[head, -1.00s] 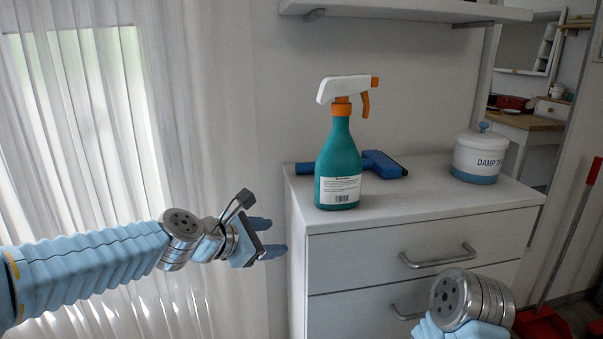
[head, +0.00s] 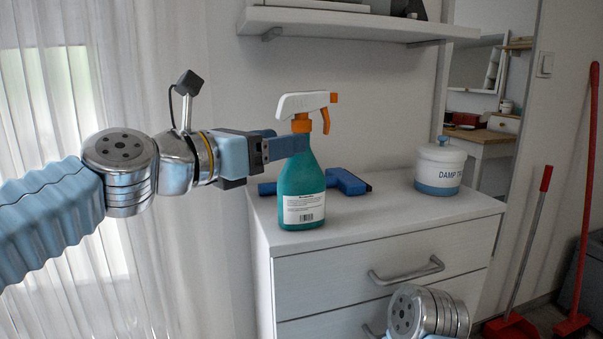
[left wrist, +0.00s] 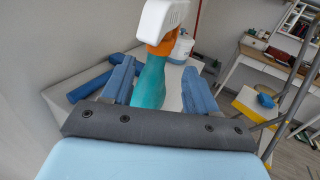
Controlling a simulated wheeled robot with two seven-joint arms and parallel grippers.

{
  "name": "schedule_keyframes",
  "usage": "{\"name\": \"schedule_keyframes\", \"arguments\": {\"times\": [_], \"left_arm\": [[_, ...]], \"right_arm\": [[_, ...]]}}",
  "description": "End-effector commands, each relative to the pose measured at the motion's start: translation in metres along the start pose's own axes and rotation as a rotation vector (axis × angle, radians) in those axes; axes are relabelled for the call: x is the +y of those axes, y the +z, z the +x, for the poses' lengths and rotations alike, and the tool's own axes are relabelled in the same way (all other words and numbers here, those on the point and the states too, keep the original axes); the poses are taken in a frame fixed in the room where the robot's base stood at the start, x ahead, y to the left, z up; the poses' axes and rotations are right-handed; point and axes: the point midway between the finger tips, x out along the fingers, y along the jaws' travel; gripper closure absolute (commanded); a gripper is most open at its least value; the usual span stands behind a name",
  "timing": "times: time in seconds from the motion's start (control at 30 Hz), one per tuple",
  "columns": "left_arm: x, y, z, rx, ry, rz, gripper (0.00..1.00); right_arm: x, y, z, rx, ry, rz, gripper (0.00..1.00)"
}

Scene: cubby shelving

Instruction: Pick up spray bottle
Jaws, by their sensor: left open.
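The spray bottle (head: 301,188) is teal with a white and orange trigger head and a white label. It stands upright near the front left corner of the white dresser top. My left gripper (head: 283,146) is open at the height of the bottle's neck, reaching in from the left. In the left wrist view the bottle (left wrist: 150,82) shows between the two blue fingers (left wrist: 158,85), towards their tips. I cannot tell whether either finger touches it. My right gripper is out of view; only part of my right arm shows at the bottom.
A blue tool (head: 345,181) lies behind the bottle on the dresser (head: 400,226). A white and blue canister (head: 439,168) stands at the right. A shelf (head: 345,24) hangs above. A curtain (head: 215,80) hangs at the left. Red-handled cleaning tools (head: 530,235) stand at the right.

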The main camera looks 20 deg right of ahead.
Motion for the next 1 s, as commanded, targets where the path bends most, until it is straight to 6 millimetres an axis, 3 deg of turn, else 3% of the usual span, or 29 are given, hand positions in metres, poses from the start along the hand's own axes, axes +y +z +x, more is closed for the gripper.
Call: {"name": "schedule_keyframes", "arguments": {"times": [0.17, 0.4, 0.7, 0.77, 1.0], "left_arm": [[0.001, -0.002, 0.015, 0.001, 0.000, 0.000, 0.41], [0.004, -0.006, 0.052, 0.001, -0.001, 0.002, 0.41], [0.005, -0.007, 0.059, 0.000, 0.002, 0.002, 0.41], [0.005, -0.007, 0.059, 0.000, 0.002, 0.002, 0.48], [0.005, -0.007, 0.059, 0.000, 0.002, 0.002, 0.84]], "right_arm": [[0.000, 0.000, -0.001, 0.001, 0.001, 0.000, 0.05], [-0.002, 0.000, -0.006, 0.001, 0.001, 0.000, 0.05], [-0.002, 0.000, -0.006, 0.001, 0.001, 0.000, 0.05], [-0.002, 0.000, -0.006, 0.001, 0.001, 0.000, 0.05], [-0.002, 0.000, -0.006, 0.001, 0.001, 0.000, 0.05]]}}
